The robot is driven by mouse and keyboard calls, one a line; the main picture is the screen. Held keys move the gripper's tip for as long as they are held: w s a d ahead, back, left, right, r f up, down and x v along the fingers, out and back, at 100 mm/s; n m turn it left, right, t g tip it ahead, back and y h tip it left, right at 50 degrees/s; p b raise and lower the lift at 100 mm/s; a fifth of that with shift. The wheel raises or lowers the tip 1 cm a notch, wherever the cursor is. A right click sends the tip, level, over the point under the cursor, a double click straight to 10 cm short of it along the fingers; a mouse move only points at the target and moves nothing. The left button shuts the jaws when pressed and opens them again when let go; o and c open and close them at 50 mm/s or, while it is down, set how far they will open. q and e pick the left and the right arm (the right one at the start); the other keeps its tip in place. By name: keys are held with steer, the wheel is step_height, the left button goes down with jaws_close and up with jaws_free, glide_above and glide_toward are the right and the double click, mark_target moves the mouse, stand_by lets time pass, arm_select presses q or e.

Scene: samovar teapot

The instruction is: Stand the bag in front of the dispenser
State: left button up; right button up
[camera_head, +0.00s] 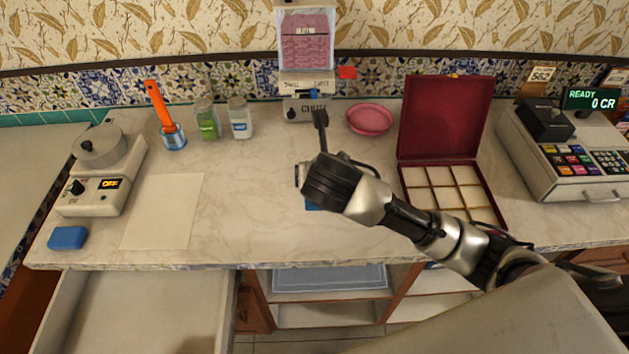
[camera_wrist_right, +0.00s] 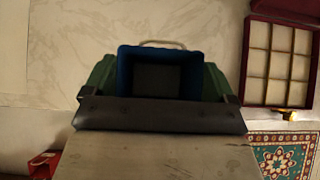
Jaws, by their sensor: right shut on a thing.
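The dispenser (camera_head: 304,82) stands against the back wall, with pink contents behind its clear front and a chute at its base. My right gripper (camera_head: 316,192) is over the counter in front of the dispenser, some way toward the near edge. It is shut on the bag, whose blue edge (camera_head: 311,206) shows below the hand; the hand hides most of it. In the right wrist view the blue bag (camera_wrist_right: 125,72) is open-topped with a dark inside, a thin handle beyond it and a green finger on each side. Whether it touches the counter I cannot tell. My left gripper is out of view.
An open red box (camera_head: 445,118) with compartments stands right of my arm, a pink dish (camera_head: 369,119) behind. Two jars (camera_head: 240,118), an orange-handled tool (camera_head: 160,105), a paper sheet (camera_head: 163,210) and a scale-like device (camera_head: 95,195) are left. A register (camera_head: 565,160) stands far right.

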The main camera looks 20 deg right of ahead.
steer(key=shift+w+a+p+x, duration=0.1)
steer(key=shift+a+p+x, duration=0.25)
steer(key=shift+x, duration=2.05)
steer(key=shift+w+a+p+x, duration=0.1)
steer(key=shift+a+x, duration=0.35)
steer(key=shift+x, duration=1.95)
steer(key=shift+w+a+p+x, duration=0.1)
steer(key=shift+a+p+x, duration=0.25)
steer(key=shift+x, duration=2.05)
steer(key=shift+a+f, duration=0.1)
steer(key=shift+f, duration=0.05)
steer(key=o, duration=0.9)
steer(key=shift+s+a+r, duration=0.1)
steer(key=shift+s+r, duration=0.1)
steer(key=shift+r, duration=0.25)
steer(key=v, duration=1.1)
steer(key=shift+s, duration=0.15)
